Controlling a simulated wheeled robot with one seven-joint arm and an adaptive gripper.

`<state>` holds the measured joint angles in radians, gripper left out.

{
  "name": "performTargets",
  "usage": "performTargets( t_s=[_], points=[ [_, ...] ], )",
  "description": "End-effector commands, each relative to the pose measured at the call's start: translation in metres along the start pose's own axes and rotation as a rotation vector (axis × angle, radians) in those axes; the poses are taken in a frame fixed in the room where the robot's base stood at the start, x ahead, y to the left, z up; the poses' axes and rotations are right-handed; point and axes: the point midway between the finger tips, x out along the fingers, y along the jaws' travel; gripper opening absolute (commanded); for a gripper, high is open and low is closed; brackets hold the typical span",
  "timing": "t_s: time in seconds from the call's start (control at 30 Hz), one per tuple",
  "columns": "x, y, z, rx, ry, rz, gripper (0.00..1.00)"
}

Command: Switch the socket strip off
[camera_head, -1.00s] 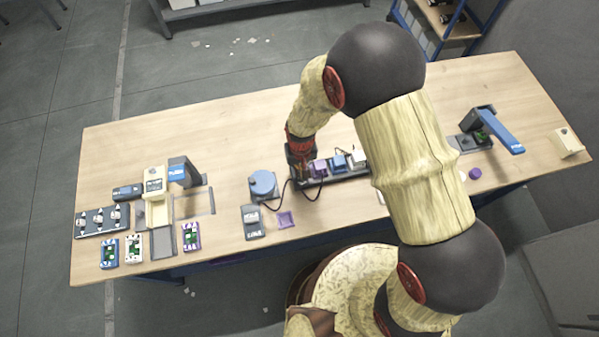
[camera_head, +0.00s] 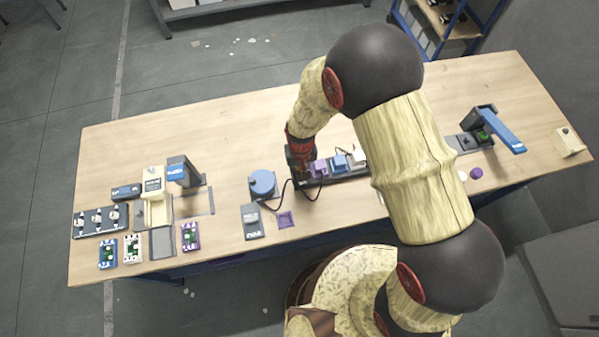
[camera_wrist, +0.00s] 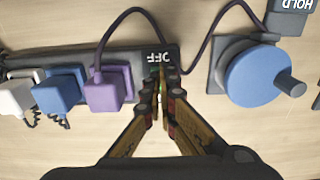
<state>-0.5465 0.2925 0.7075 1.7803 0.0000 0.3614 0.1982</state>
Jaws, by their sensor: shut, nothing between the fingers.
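The dark socket strip (camera_head: 345,179) lies on the wooden table, with purple (camera_head: 320,168), blue (camera_head: 339,163) and white plugs in it. In the wrist view the strip (camera_wrist: 133,62) runs across the upper left, and its end by the purple plug (camera_wrist: 108,90) bears the label OFF, upside down. My gripper (camera_wrist: 160,88) is shut and empty, its fingertips over that end just below the label. A small green spot shows between the fingers. The switch itself is mostly hidden by the fingertips, and I cannot tell whether they touch it.
A blue round knob device (camera_wrist: 258,75) stands close to the right of the strip's end in the wrist view. Dark cables run from the plugs.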

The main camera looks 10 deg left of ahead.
Motion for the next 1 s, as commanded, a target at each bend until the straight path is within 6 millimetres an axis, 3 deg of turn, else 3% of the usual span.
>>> performTargets(
  t_s=[0.77, 1.0],
  points=[
    [0.0108, 0.0, -0.0001, 0.0, 0.0, 0.0, 0.0],
    [0.0029, 0.0, -0.0001, 0.0, 0.0, 0.0, 0.0]
  ],
)
